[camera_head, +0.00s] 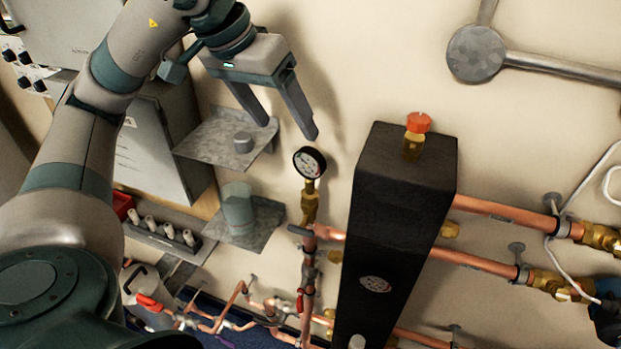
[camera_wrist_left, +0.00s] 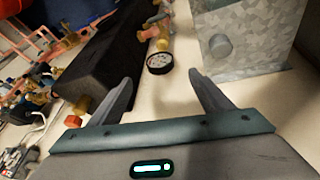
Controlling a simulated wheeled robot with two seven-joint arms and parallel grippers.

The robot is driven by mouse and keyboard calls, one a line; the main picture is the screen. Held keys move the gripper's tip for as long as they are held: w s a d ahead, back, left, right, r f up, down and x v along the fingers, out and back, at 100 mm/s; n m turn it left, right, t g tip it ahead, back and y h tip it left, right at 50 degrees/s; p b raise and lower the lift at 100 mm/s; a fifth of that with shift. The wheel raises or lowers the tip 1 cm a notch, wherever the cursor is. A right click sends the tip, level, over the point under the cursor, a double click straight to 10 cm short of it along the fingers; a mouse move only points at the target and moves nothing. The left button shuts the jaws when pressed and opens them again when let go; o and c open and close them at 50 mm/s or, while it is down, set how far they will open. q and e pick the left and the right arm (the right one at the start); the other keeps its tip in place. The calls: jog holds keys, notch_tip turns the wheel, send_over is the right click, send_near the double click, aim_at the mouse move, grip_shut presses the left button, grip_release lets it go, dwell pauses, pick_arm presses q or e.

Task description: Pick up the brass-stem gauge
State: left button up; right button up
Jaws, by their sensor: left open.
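The brass-stem gauge (camera_head: 309,163) has a round black-rimmed white dial and a brass stem. It stands on top of a copper pipe, left of a tall black block. It also shows in the left wrist view (camera_wrist_left: 159,64), ahead of the fingers and between their lines. My left gripper (camera_head: 291,131) is open and empty, above and slightly left of the gauge, apart from it. Its two fingers also show in the left wrist view (camera_wrist_left: 158,87). My right gripper is not in view.
The black block (camera_head: 400,185), topped by a red-capped brass fitting (camera_head: 414,137), stands close right of the gauge. A grey metal shelf (camera_head: 205,145) with a small cylinder is at left, a lower shelf (camera_head: 262,228) below it. Copper pipes (camera_head: 505,211) run right. The wall above the gauge is clear.

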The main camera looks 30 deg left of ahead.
aim_at(305, 155)
pick_arm(q)
jog(key=p+x, duration=0.3)
jog(key=x, duration=0.8)
jog(key=shift+w+d+f+p, duration=0.1)
jog(key=shift+w+f+p, duration=0.1)
jog(key=shift+p, duration=0.15)
jog(key=shift+w+f, duration=0.1)
jog(key=shift+f, duration=0.3)
jog(key=shift+d, duration=0.1)
jog(key=shift+w+f+p, duration=0.1)
jog(key=shift+f+p, duration=0.05)
jog(key=shift+p, duration=0.15)
jog(key=shift+p+x, duration=0.95)
jog(key=shift+x, duration=0.05)
jog(key=shift+p+x, duration=0.45)
jog(key=shift+x, duration=0.45)
jog(key=shift+w+f, duration=0.2)
jog(key=shift+f, duration=0.3)
